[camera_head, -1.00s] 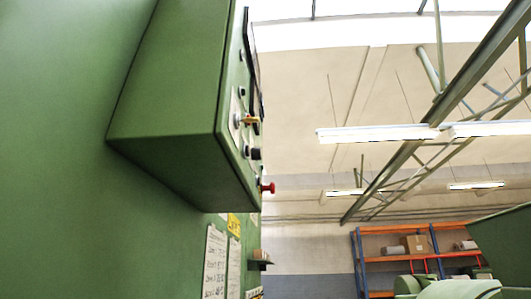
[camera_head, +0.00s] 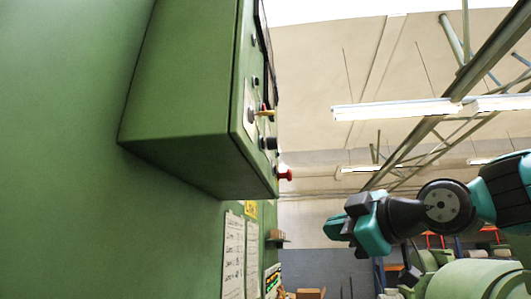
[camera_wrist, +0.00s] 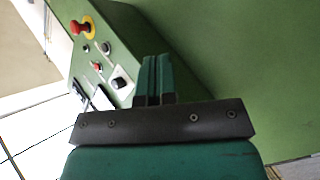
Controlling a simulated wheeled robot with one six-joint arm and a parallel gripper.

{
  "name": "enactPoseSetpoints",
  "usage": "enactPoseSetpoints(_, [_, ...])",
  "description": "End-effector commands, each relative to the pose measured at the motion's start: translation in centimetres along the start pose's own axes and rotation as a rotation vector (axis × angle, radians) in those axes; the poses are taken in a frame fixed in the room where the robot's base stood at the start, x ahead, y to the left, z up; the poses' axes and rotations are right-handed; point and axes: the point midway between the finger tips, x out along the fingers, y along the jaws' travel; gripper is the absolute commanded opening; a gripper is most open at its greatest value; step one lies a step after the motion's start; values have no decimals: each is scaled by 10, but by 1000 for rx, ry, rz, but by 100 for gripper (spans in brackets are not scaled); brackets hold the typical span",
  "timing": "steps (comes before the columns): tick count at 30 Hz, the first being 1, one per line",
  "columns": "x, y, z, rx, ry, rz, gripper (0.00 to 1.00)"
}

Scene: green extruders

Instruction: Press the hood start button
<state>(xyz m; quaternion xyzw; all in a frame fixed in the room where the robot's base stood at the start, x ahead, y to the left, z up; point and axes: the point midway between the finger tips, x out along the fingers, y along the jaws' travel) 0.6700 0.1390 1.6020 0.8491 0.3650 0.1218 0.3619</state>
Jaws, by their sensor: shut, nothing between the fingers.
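A green control box (camera_head: 185,95) sticks out from a green machine wall. Its panel faces right in the head view and carries a red mushroom button (camera_head: 285,173), a black knob (camera_head: 269,143) and a yellow-and-red control (camera_head: 263,112). In the wrist view the panel shows the red mushroom button on a yellow ring (camera_wrist: 82,27), a small red control (camera_wrist: 98,67) and a black switch (camera_wrist: 120,83). I cannot read which is the hood start button. My gripper (camera_wrist: 153,78) is shut and empty, apart from the panel. In the head view it is right of and below the box.
Green machinery (camera_head: 470,280) stands at the lower right. Lamps (camera_head: 395,110) hang above. The space between my gripper and the panel looks free.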

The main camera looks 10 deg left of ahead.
Motion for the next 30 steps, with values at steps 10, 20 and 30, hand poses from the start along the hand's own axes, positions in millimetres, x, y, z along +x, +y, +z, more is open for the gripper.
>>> enactPoseSetpoints(10, [-1,116,-102,-408,281,353,0])
enactPoseSetpoints(20, [-4,125,-112,-451,306,394,0])
enactPoseSetpoints(30, [6,119,-121,-446,307,390,0])
